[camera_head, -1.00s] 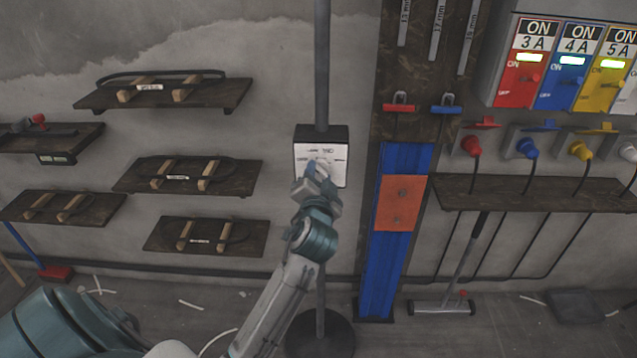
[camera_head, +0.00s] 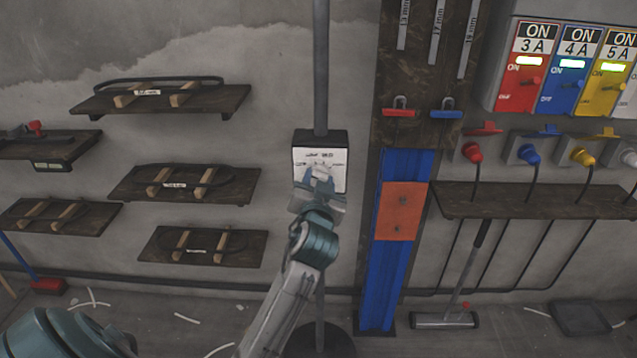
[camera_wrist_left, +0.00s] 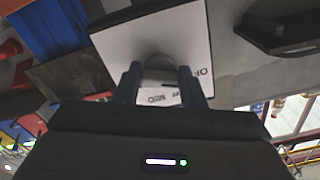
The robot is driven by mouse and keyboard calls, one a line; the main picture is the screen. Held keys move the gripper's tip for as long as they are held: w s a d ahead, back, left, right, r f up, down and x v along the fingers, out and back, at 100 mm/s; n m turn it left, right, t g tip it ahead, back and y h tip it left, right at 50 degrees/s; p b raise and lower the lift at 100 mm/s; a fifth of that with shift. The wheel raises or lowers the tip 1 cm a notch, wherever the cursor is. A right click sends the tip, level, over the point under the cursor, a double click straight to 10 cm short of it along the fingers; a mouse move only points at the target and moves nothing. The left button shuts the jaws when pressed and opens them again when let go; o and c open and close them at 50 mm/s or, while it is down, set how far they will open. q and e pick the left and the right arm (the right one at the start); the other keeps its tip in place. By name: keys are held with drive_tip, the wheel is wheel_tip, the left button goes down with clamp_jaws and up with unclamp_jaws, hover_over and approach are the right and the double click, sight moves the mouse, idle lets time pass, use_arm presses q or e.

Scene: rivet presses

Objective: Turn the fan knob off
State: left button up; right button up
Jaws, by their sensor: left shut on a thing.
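The fan control box (camera_head: 338,155) is a dark box with a white labelled face, mounted on a grey upright pole. It also fills the upper middle of the left wrist view (camera_wrist_left: 188,40). The fan knob (camera_wrist_left: 158,72) is a grey rounded piece on that face. My left gripper (camera_head: 318,182) reaches up to the panel. In the left wrist view its two dark fingers (camera_wrist_left: 160,85) stand on either side of the knob, shut on it. The knob's pointing direction is mostly hidden by the fingers. My right gripper is not in view.
The pole (camera_head: 321,65) runs down to a round dark base (camera_head: 318,340). Wooden shelves (camera_head: 195,185) hang at left. A blue column (camera_head: 376,285) with an orange plate (camera_head: 401,211) stands to the right, beside a breaker panel (camera_head: 563,68) and plugs.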

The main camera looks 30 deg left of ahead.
use_arm(q)
drive_tip(key=o, duration=1)
drive_tip(key=b+v, duration=0.1)
drive_tip(key=v, duration=0.9)
drive_tip(key=shift+s+d+b, duration=0.2)
drive_tip(key=shift+s+b, duration=0.1)
drive_tip(key=shift+s, duration=0.05)
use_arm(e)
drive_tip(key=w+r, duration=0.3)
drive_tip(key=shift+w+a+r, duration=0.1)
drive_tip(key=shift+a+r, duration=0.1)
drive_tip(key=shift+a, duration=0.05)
use_arm(q)
drive_tip(key=shift+f, duration=0.1)
